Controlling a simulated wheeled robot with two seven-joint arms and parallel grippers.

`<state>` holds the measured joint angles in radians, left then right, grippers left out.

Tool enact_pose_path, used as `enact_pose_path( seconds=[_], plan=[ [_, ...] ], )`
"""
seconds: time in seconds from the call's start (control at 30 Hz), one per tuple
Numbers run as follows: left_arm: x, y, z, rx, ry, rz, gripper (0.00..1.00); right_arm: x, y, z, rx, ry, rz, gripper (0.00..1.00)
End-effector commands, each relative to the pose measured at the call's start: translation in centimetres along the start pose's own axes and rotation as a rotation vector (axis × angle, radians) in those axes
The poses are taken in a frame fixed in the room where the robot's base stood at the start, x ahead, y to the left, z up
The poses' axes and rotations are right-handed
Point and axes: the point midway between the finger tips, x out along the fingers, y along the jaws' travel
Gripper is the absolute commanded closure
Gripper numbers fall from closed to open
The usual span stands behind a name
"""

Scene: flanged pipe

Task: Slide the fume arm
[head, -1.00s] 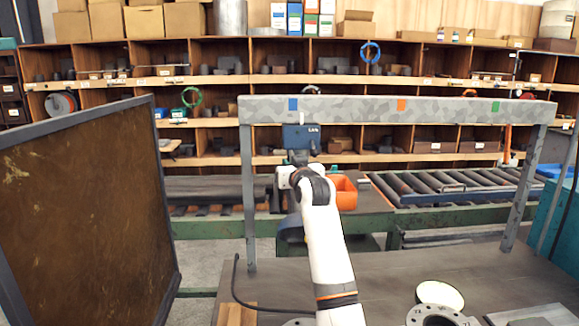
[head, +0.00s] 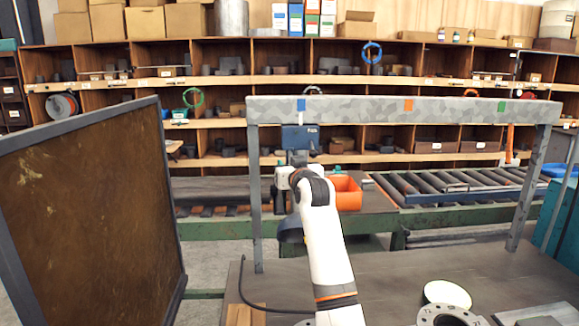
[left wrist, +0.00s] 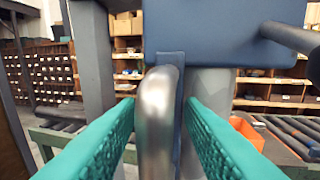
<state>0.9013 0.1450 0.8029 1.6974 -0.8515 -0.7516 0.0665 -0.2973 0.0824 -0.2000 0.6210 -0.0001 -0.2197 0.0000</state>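The fume arm hangs from the long mottled grey rail (head: 455,111). Its blue carriage (head: 293,137) sits under the rail's blue mark. Its dark hood (head: 290,232) hangs lower, partly hidden by my white arm. My left gripper (head: 302,172) is up at the carriage in the head view; its fingers are hard to make out there. In the left wrist view, the teal fingers (left wrist: 162,105) stand on either side of a vertical metal handle (left wrist: 158,120) in front of the blue body (left wrist: 215,35). A narrow gap shows beside the handle, so they look open around it. My right gripper is out of view.
The rail also bears an orange mark (head: 408,105) and a green mark (head: 502,107). A brown screen (head: 85,215) stands at left. Flanged pipe parts (head: 445,310) lie on the table (head: 400,272) at front right. An orange bin (head: 347,192) and roller conveyor (head: 450,185) are behind.

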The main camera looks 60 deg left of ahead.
Motion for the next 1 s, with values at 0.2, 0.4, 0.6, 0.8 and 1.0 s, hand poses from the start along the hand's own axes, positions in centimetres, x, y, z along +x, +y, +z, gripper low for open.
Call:
enact_pose_path(
  seconds=[0.2,0.4,0.6,0.8,1.0],
  plan=[
    [-0.8,-0.1,-0.1,0.0,-0.001,-0.001,0.66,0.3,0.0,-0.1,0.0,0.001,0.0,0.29],
    [-4.5,-0.1,-0.4,-0.001,-0.001,-0.002,0.66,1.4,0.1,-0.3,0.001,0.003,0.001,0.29],
    [-8.7,-0.1,-0.4,-0.002,0.001,-0.002,0.66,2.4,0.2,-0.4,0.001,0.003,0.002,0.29],
    [-11.3,-0.1,-0.2,0.0,0.001,-0.001,0.66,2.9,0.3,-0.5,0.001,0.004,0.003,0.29],
    [-12.0,-0.1,-0.1,0.001,0.001,0.0,0.66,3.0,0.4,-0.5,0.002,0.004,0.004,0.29]
  ],
)
